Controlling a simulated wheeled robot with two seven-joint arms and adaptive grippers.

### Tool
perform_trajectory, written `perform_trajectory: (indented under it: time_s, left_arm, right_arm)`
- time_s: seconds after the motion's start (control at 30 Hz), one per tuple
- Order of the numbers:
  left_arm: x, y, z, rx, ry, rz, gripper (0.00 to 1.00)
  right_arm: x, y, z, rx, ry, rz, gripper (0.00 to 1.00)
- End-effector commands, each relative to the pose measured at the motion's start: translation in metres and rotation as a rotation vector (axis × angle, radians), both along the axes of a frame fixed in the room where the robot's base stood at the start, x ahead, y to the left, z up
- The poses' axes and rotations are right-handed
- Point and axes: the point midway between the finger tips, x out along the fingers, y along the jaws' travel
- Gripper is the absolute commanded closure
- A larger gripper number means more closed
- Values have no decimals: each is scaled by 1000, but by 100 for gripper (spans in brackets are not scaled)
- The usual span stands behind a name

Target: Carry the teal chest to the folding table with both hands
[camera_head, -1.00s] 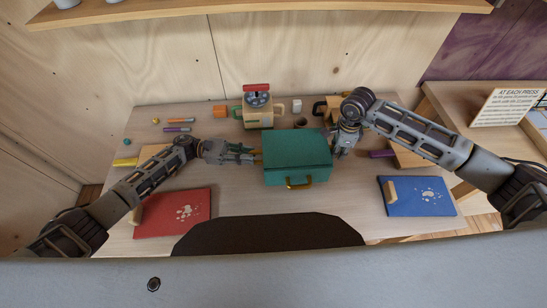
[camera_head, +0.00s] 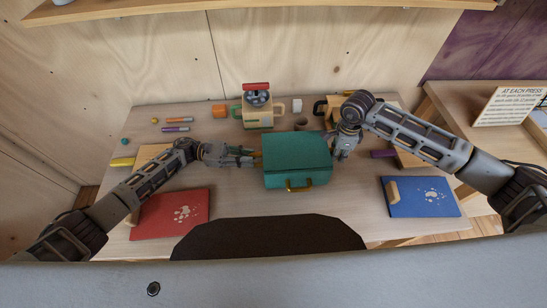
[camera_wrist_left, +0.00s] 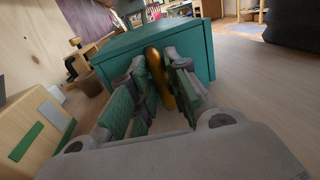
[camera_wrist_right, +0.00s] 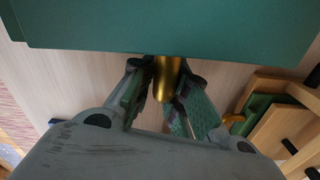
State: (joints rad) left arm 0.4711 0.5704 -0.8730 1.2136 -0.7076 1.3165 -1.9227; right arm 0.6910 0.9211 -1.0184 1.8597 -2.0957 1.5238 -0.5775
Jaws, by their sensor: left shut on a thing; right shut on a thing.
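The teal chest (camera_head: 297,155) is at the middle of the light wooden worktable (camera_head: 230,185), a gold front handle facing me. My left gripper (camera_head: 252,158) is shut on the gold handle at the chest's left side; the handle shows between its fingers in the left wrist view (camera_wrist_left: 158,72). My right gripper (camera_head: 336,155) is shut on the gold handle at the right side, seen in the right wrist view (camera_wrist_right: 168,78). The chest looks level. I cannot tell whether its base touches the worktable. I cannot make out which table is the folding table.
A red board (camera_head: 172,213) lies front left and a blue board (camera_head: 422,197) front right. A beige machine with a red top (camera_head: 258,112), an orange mug (camera_head: 220,111) and a brown cup (camera_head: 302,124) stand behind the chest. Another wooden surface with a sign (camera_head: 508,106) is at the right.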

Motion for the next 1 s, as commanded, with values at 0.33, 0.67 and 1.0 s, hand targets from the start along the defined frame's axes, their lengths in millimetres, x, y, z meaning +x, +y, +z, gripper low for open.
perform_trajectory:
  time_s: [0.33,0.67,1.0]
  left_arm:
    - [-2,-3,-6,-4,-5,-7,100]
    - [-1,-1,-6,0,-2,-3,61]
    - [0,0,-6,0,-1,-1,29]
  right_arm:
    - [1,3,-6,8,-2,-1,100]
    - [0,1,-5,4,-2,0,62]
    - [0,0,-6,1,0,0,62]
